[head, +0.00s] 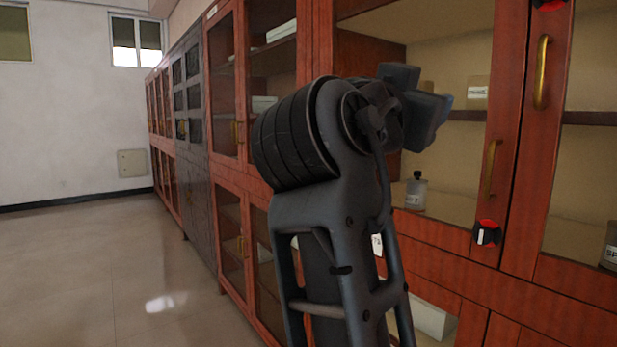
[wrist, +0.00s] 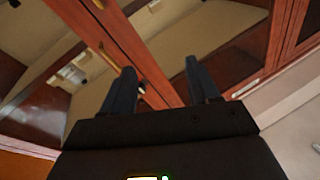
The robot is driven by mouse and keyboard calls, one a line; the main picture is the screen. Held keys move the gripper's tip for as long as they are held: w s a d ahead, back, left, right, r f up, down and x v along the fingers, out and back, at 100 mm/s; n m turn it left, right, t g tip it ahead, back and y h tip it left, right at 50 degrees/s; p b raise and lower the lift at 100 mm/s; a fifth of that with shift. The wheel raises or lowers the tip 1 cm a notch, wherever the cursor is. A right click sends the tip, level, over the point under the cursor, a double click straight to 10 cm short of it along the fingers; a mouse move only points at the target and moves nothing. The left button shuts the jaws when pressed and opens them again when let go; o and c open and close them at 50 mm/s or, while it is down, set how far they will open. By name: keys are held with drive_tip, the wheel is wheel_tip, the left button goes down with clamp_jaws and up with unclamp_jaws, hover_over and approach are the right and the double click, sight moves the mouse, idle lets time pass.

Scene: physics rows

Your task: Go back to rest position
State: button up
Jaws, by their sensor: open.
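My gripper (wrist: 160,78) is open in the wrist view, its two dark fingers apart with nothing between them. In the head view my gripper (head: 425,95) shows at the end of my raised, folded arm, in front of the red-brown wooden cabinet (head: 415,225). From the head view I cannot tell how far it is from the cabinet front. My arm hides part of the cabinet's middle.
Cabinet doors have brass handles (head: 542,72). A black and red device (head: 487,233) sits on a door frame. A small bottle (head: 416,191) stands on a shelf inside. The row of cabinets runs back along the right; the floor (head: 90,270) at left is clear.

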wheel_tip(320, 180, down, 20)
drive_tip(key=d+r+n+t+y, duration=0.1)
drive_tip(key=n+t+y, duration=0.2)
drive_tip(key=n+y, duration=0.4)
drive_tip(key=s+d+f+n+g+y, duration=0.1)
drive_tip(key=s+f+n+y, duration=0.15)
drive_tip(key=s+f, duration=0.5)
drive_tip(key=s+d+f+n+y, duration=0.2)
drive_tip(key=s+f+n, duration=0.15)
drive_tip(key=f, duration=0.75)
drive_tip(key=s+d+f+g+y, duration=0.1)
drive_tip(key=s+f, duration=0.4)
drive_tip(key=s, duration=0.3)
drive_tip(key=s+d+m+g, duration=0.1)
drive_tip(key=s+d+m, duration=0.1)
drive_tip(key=s, duration=2.3)
drive_tip(key=shift+s+d+r+g, duration=0.3)
drive_tip(key=shift+d+r+g, duration=0.1)
drive_tip(key=shift+d, duration=0.3)
